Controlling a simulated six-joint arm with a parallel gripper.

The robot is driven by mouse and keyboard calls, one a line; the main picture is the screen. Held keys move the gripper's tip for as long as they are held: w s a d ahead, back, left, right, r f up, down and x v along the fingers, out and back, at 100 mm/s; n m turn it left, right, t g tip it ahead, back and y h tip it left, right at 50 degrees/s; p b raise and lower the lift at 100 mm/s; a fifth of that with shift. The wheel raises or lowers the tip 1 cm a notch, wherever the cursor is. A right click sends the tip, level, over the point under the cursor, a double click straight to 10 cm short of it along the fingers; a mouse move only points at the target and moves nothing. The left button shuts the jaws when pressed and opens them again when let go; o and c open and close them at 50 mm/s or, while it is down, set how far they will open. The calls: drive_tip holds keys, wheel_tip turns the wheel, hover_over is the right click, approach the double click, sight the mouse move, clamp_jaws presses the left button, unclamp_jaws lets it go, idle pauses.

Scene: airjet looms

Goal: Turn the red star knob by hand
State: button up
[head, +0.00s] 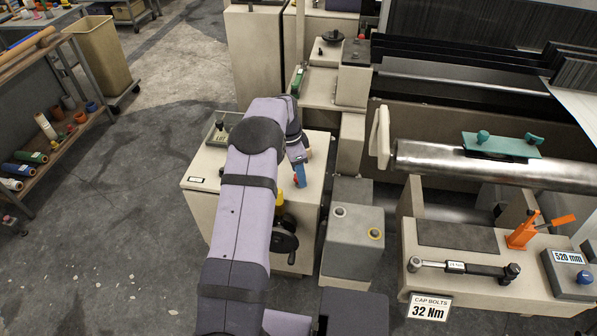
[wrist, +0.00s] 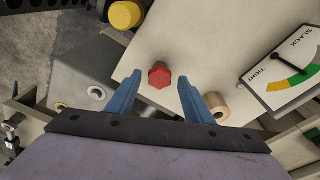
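The red star knob (wrist: 160,75) stands on the beige cabinet top in the wrist view, just ahead of my fingertips and between their lines. The knob appears apart from both fingers.
A tan cylinder (wrist: 217,107) stands close by the right finger. A slack-tight gauge (wrist: 287,72) is at the right and a yellow knob (wrist: 125,14) at the top. A black handwheel (head: 285,241) is on the cabinet's front. A grey box (head: 353,228) stands beside it.

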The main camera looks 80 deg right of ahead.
drive_tip(key=shift+r, duration=0.1)
drive_tip(key=shift+r+p, duration=1.9)
drive_tip(key=shift+r, duration=1)
wheel_tip(320, 180, up, 7)
drive_tip(key=b, duration=0.2)
drive_tip(key=shift+w+a+r+b, duration=0.15)
drive_tip(key=shift+w+a+b, duration=0.1)
drive_tip(key=shift+w+b, duration=0.2)
